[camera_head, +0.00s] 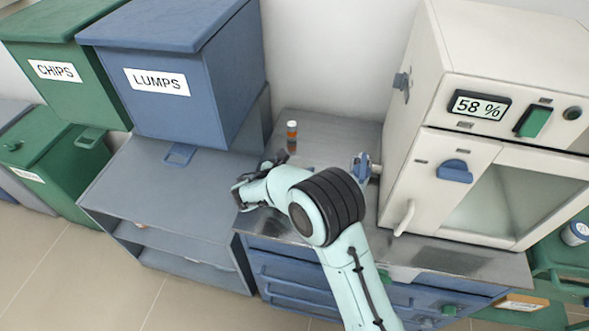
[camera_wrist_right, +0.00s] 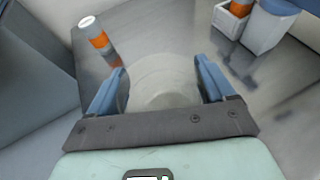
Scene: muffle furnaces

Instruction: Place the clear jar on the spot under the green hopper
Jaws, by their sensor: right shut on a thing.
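My right gripper (camera_head: 252,184) is at the left end of the grey counter, beside the shelf under the blue hopper. In the right wrist view its blue fingers (camera_wrist_right: 162,68) are shut on the clear jar (camera_wrist_right: 163,88), one on each side of it. The jar is see-through with a pale rim; in the head view my gripper and arm hide it. The green hopper (camera_head: 66,85), labelled CHIPS, is at the upper left, away from my gripper. The spot under it cannot be made out; the blue hopper and its shelf partly block that area. My left gripper is not in view.
The blue LUMPS hopper (camera_head: 185,85) stands above a grey shelf (camera_head: 150,185), between my gripper and the green hopper. An orange bottle (camera_head: 291,132) stands behind my arm. A white furnace (camera_head: 425,150) is at right. A green lidded box (camera_head: 45,160) is at left.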

